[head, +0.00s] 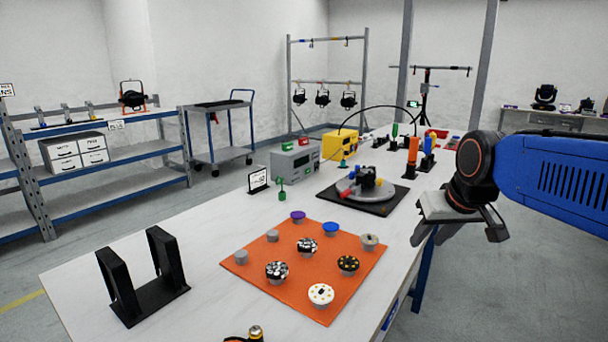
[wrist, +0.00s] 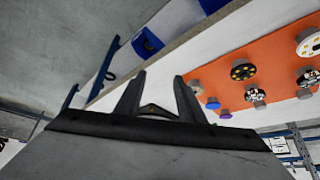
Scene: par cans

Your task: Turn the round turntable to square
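The round turntable (head: 348,187) is a grey disc on a black square base (head: 378,208), lying on the white table. A black fixture (head: 367,177) stands on the disc. Red, blue and yellow parts sit around it; the red one (head: 352,191) points toward the front left. The disc's exact angle is too small to tell. My gripper (head: 457,237) is to the right of the turntable, apart from it, around the table's right edge. Its fingers are spread and empty, as the wrist view (wrist: 160,85) also shows. The turntable does not show in the wrist view.
An orange mat (head: 240,265) with several round pieces lies nearer on the table (head: 210,285). A black two-post stand (head: 150,300) is at front left.

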